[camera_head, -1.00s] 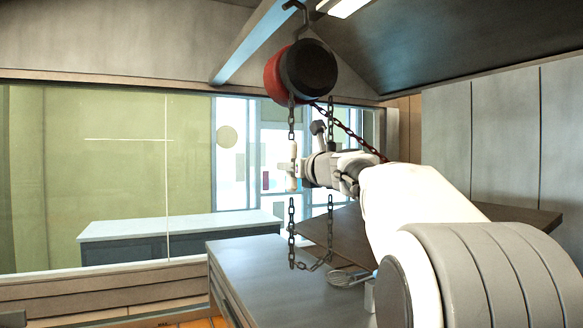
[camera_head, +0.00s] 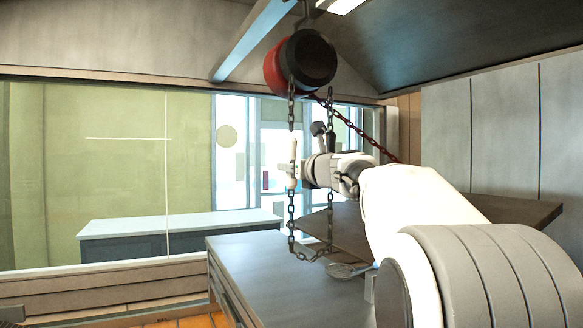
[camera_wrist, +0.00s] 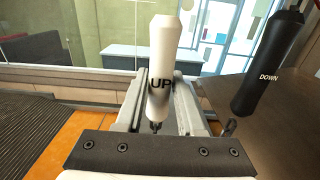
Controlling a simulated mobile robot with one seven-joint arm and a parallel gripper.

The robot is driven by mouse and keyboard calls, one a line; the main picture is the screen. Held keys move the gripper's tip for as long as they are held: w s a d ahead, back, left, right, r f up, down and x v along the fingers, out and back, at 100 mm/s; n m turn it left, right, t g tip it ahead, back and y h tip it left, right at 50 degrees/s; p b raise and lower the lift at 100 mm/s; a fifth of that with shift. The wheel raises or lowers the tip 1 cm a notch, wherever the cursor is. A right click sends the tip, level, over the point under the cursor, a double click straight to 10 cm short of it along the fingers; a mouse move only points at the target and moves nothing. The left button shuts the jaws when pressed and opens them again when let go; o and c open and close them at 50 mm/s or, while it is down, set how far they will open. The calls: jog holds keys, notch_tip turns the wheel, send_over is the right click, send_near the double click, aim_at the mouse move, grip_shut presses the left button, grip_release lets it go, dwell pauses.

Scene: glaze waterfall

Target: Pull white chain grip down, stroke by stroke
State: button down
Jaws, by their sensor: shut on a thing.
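The white chain grip (camera_head: 292,165) hangs upright on the left strand of the hoist chain (camera_head: 291,105). It also shows in the wrist view (camera_wrist: 163,50), marked "UP". My gripper (camera_head: 297,174) is shut on it, with one finger on each side in the wrist view (camera_wrist: 160,100). A black grip (camera_wrist: 268,62) marked "DOWN" hangs to the right, apart from my fingers. In the head view it is a small dark shape (camera_head: 331,139) behind my wrist. The red and black hoist drum (camera_head: 308,60) hangs above, under the beam.
The chain loop (camera_head: 310,256) hangs below my gripper, near a grey counter (camera_head: 255,270). A metal whisk-like tool (camera_head: 345,271) lies on the counter. A brown tabletop (camera_head: 480,212) extends to the right. A window wall (camera_head: 100,180) stands behind.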

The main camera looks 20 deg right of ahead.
aim_at(294, 181)
notch_tip(294, 181, down, 15)
jog(key=b, duration=1.2)
jog(key=shift+w, duration=0.1)
notch_tip(294, 181, up, 12)
jog(key=p, duration=1)
jog(key=shift+p, duration=0.4)
jog(key=shift+f, duration=0.1)
notch_tip(294, 181, down, 17)
jog(key=b, duration=1.6)
jog(key=c, duration=1.6)
grip_release()
